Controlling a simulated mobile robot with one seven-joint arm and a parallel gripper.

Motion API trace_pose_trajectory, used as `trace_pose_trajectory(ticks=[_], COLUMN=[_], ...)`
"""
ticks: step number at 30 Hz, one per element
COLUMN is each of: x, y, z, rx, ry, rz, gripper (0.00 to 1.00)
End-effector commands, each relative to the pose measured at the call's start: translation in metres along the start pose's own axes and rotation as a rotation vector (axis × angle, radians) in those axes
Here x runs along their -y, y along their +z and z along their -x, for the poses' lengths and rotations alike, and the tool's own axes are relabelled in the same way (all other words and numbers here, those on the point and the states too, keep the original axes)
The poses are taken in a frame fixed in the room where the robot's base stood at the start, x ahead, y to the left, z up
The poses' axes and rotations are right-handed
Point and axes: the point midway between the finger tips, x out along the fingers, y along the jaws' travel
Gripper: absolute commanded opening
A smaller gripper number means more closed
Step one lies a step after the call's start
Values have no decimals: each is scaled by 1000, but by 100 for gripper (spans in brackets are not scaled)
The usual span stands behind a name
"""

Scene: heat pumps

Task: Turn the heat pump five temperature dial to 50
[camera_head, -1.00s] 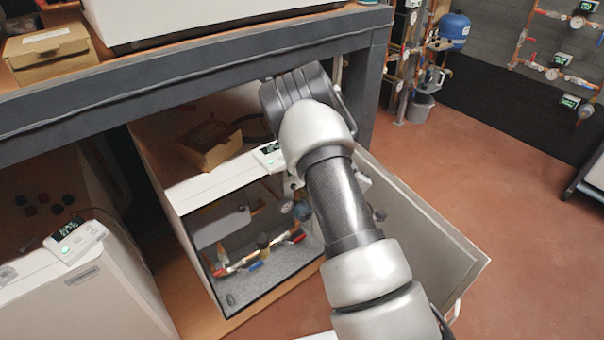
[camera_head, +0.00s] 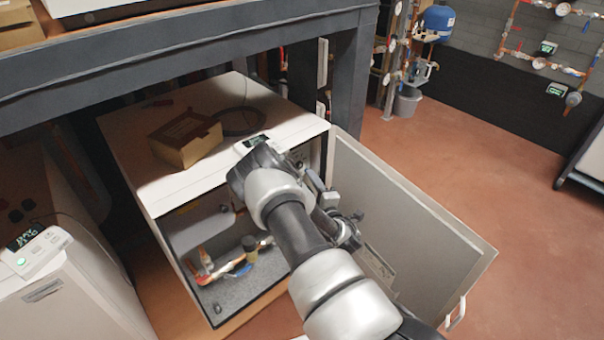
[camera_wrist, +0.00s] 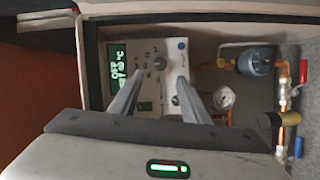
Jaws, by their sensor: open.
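A pale control panel (camera_wrist: 160,65) sits inside the open heat pump cabinet, in the wrist view. It has a lit green display (camera_wrist: 118,66) reading OFF with a °C figure too small to read surely. Several small knobs and a blue button (camera_wrist: 181,45) are on its face. I cannot tell which knob is the temperature dial. My gripper (camera_wrist: 160,78) is open, with its two fingers apart in front of the panel's knobs. No contact is clear. In the head view, my wrist covers the panel and fingers. The open heat pump (camera_head: 180,192) shows no readable number.
The cabinet door (camera_head: 400,215) stands open to the right of my arm. A cardboard box (camera_head: 185,139) lies on the cabinet. Pipes with a gauge (camera_wrist: 223,98) and a blue-topped part (camera_wrist: 255,62) are right of the panel. A dark table frame (camera_head: 190,65) runs above.

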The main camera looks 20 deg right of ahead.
Motion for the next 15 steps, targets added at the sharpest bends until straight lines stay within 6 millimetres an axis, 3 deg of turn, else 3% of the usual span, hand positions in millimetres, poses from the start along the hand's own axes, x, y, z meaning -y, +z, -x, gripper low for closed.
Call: trace_pose_trajectory(ticks=[7, 15], x=[2, 1], y=[0, 0], z=[-52, -82], rx=[-3, -1], ry=[2, 1], rz=[-1, -1], gripper=[42, 42])
